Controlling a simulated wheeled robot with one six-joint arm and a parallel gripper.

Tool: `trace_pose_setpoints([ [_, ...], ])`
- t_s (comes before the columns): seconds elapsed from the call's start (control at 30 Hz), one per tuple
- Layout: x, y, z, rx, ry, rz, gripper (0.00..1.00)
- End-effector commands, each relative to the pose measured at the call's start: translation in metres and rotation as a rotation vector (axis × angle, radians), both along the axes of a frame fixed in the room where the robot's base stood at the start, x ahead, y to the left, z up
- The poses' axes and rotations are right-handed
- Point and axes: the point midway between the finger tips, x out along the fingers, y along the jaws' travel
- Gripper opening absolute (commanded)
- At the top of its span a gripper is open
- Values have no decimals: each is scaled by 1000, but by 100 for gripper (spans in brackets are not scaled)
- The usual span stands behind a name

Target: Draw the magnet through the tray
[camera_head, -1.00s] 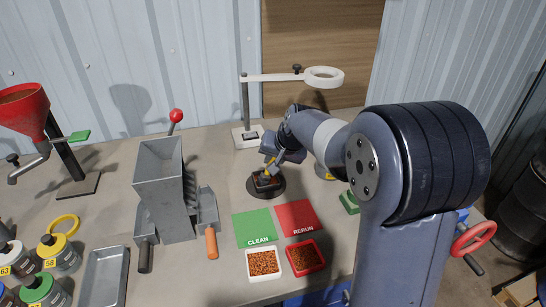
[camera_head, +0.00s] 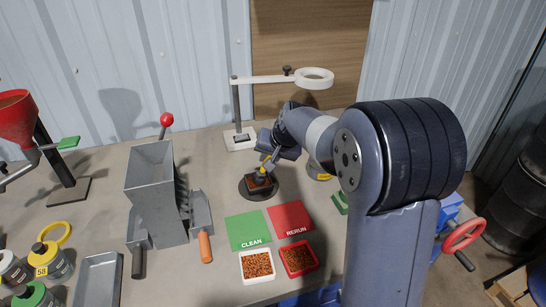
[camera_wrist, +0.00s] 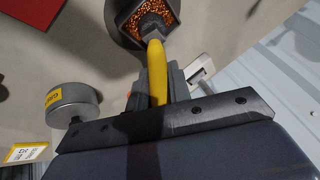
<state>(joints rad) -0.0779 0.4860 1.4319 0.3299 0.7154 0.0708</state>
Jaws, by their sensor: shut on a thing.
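My gripper (camera_head: 268,160) is shut on the yellow handle of the magnet (camera_wrist: 157,75). In the wrist view the magnet's grey end reaches into the dark tray (camera_wrist: 119,10), over copper-coloured granules (camera_wrist: 140,14). Whether the grey end touches the granules or the tray floor cannot be told. In the head view the tray sits on a round dark base (camera_head: 246,193) in the middle of the bench, with my gripper just above it and partly hiding it.
Green CLEAN (camera_head: 248,230) and red RERUN (camera_head: 290,218) mats lie in front, with a white tray (camera_head: 256,279) and red tray (camera_head: 299,274) of granules. A grey hopper unit (camera_head: 153,200) stands left. A white ring on a stand (camera_head: 314,77) overhangs behind.

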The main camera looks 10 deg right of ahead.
Motion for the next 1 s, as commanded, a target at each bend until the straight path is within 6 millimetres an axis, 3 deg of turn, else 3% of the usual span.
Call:
trace_pose_setpoints([
  [0.27, 0, 0, 4, 0, -2, -1, 0],
  [0.8, 0, 0, 57, -1, -2, 0, 0],
  [1.0, 0, 0, 61, -1, -1, 1, 0],
])
